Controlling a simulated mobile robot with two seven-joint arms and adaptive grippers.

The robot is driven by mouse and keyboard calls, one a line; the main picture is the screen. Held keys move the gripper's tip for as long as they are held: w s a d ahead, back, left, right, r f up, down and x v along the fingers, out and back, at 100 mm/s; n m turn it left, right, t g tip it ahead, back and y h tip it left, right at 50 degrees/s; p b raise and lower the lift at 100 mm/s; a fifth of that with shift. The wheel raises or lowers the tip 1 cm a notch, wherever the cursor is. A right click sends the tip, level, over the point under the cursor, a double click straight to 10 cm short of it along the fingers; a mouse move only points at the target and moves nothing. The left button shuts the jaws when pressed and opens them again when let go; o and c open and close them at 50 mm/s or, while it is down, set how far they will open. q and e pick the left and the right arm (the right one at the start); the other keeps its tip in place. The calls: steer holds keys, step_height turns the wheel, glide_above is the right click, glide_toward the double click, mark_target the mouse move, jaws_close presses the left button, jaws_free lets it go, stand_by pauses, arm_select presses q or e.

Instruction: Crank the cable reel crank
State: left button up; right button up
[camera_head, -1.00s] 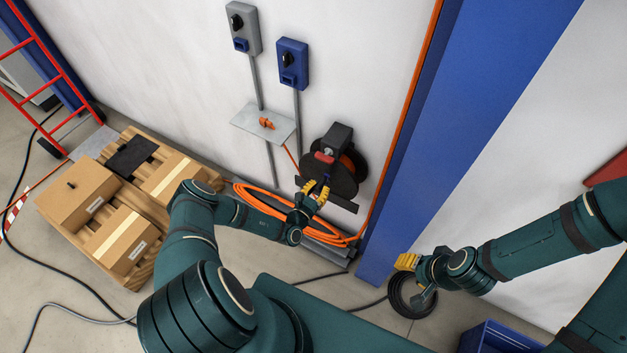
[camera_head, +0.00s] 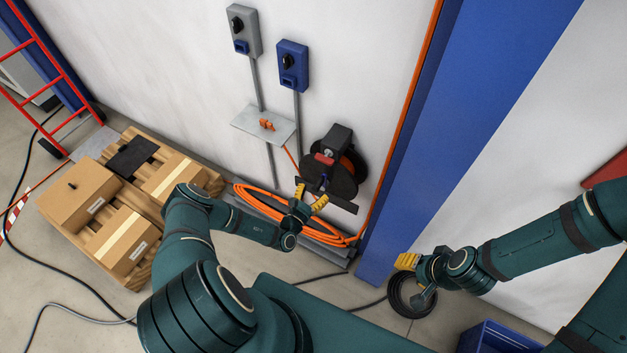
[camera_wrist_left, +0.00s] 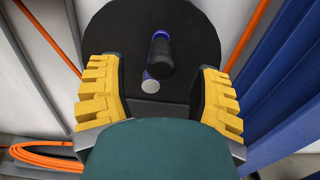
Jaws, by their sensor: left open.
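The cable reel (camera_head: 338,172) is a dark drum on the wall with a black housing and a red part at its top. In the left wrist view the reel's black disc (camera_wrist_left: 192,28) faces me. Its crank handle (camera_wrist_left: 160,56) is a black knob, with a blue crank arm partly hidden behind it. My left gripper (camera_head: 310,194) has yellow fingers and is open just below and in front of the reel. In the wrist view its fingers (camera_wrist_left: 160,95) stand on either side of the handle, apart from it. My right gripper (camera_head: 405,262) is at lower right, away from the reel.
A blue column (camera_head: 440,130) stands right of the reel. A coil of orange cable (camera_head: 275,205) lies below it. A small shelf (camera_head: 250,122) and two switch boxes are on the wall to the left. A pallet with cardboard boxes (camera_head: 80,195) is at left.

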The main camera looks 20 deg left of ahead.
arm_select(q)
steer(key=shift+s+a+p, duration=0.15)
steer(key=shift+s+p, duration=0.45)
steer(key=shift+s, duration=1.25)
steer(key=o, duration=0.6)
steer(key=s, duration=0.8)
steer(key=s+a, duration=0.1)
steer(key=s, duration=0.3)
